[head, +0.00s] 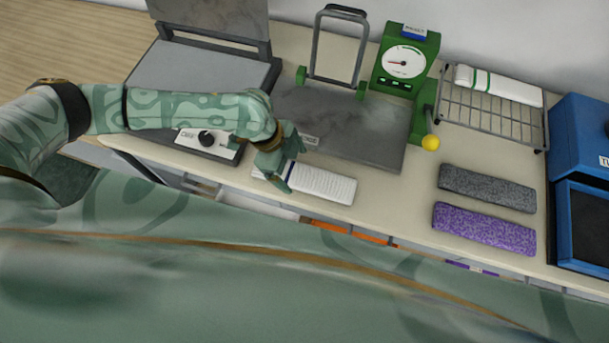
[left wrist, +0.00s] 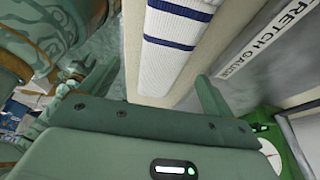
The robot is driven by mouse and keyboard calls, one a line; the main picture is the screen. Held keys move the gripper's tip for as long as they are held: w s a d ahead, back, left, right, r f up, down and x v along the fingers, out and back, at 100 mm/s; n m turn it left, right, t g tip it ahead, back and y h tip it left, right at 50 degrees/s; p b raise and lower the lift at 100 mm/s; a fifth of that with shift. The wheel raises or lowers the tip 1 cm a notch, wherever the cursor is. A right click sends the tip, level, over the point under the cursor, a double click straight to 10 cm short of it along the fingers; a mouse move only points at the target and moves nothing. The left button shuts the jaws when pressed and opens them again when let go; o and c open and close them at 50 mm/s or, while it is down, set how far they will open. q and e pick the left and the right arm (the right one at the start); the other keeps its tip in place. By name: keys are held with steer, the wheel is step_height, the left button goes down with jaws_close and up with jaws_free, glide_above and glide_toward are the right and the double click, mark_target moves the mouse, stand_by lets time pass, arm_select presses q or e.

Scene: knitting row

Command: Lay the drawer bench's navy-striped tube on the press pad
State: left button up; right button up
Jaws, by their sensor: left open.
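The navy-striped tube (head: 325,186) is white and ribbed and lies at the bench's front edge, before the stretch gauge plate. Its navy stripes show in the left wrist view (left wrist: 180,55). My left gripper (head: 274,176) is open at the tube's left end and hides that end. In the left wrist view the tube lies ahead of the open fingers; I cannot tell whether they touch it. The press pad (head: 190,80) is a flat grey bed at the upper left, bare, with its lid (head: 215,15) raised. My right gripper is not in view.
The stretch gauge (head: 360,125) with its green dial (head: 404,62) stands behind the tube. To the right are a wire rack (head: 490,115) with a green-striped tube (head: 500,85), grey (head: 487,188) and purple (head: 484,228) tubes, and a blue machine (head: 580,140). A knob box (head: 210,143) fronts the press.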

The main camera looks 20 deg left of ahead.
arm_select(q)
steer(key=x, duration=0.3)
steer(key=b+x, duration=0.1)
steer(key=x, duration=0.1)
steer(key=shift+w+d, duration=0.35)
steer(key=shift+d, duration=0.1)
steer(key=shift+r, duration=0.1)
steer(key=c, duration=1.1)
steer(key=shift+o, duration=0.2)
